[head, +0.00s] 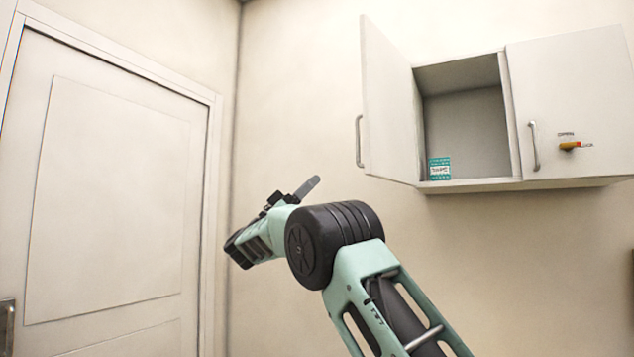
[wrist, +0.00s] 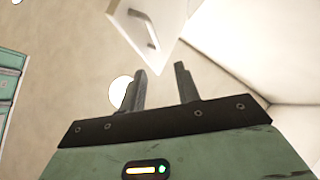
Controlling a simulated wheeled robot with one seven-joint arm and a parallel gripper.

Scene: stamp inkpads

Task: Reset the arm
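My arm rises from the bottom of the head view, with a thick black joint and pale green links. Its end is turned away to the left, so that view shows my gripper (head: 308,187) only in part. In the wrist view my gripper (wrist: 161,85) has its two dark fingers apart, with nothing between them. Beyond the fingertips, a white cabinet door with a metal handle hangs in the upper middle of the wrist view. My gripper touches nothing that I can see.
A wall cabinet (head: 467,120) hangs at upper right. Its left door (head: 388,105) stands open and its right door (head: 570,95) is shut. A small teal box (head: 439,169) stands inside. A closed room door (head: 115,190) fills the left.

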